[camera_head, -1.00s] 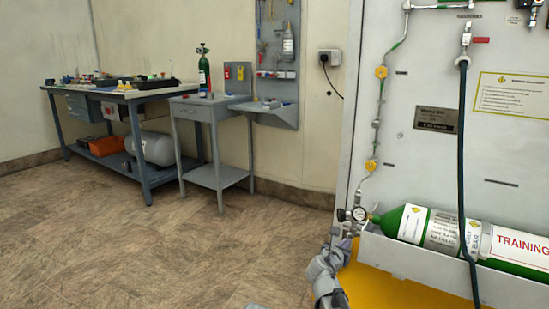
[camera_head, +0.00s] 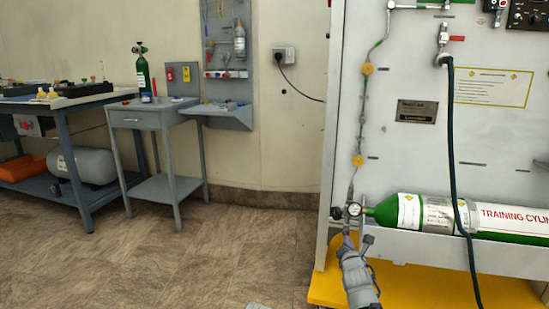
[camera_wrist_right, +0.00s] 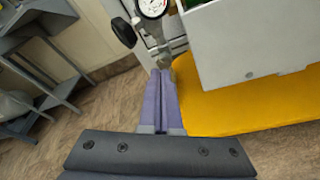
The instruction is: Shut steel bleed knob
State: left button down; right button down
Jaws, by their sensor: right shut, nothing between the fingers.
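The pressure gauge (camera_head: 353,209) sits at the neck of the green training cylinder (camera_head: 410,212), with a black knob (camera_head: 337,213) on its left. In the right wrist view the gauge (camera_wrist_right: 152,6) and black knob (camera_wrist_right: 124,32) are at the top. A small steel fitting (camera_wrist_right: 164,60), seemingly the bleed knob, is at my fingertips; I cannot tell whether they touch it. My right gripper (camera_wrist_right: 165,72) is shut and empty, its purple fingers together. In the head view the right gripper (camera_head: 348,240) points up below the gauge.
The cylinder lies in a pale trough on the panel (camera_head: 417,150), above a yellow base (camera_head: 400,284). A dark hose (camera_head: 452,130) hangs in front of the cylinder. A grey side table (camera_head: 150,118) and a workbench (camera_head: 70,105) stand left. The floor between is clear.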

aim_at(349, 231)
jog(key=shift+d, duration=0.1)
jog(key=w+d, duration=0.2)
jog(key=w, duration=0.4)
jog(key=shift+w, duration=0.3)
jog(key=shift+a+f+b, duration=0.1)
jog(key=shift+f+b, duration=0.2)
jog(key=shift+b, duration=0.05)
dwell(0.7)
jog(key=shift+s+d+f+b, duration=0.2)
jog(key=shift+d+f+b, duration=0.15)
jog(key=shift+d, duration=0.2)
dwell(0.4)
jog(key=shift+d+r, duration=0.1)
jog(key=shift+r, duration=0.1)
jog(key=shift+d+r+p, duration=0.15)
jog(key=shift+p, duration=0.2)
jog(key=shift+s, duration=0.1)
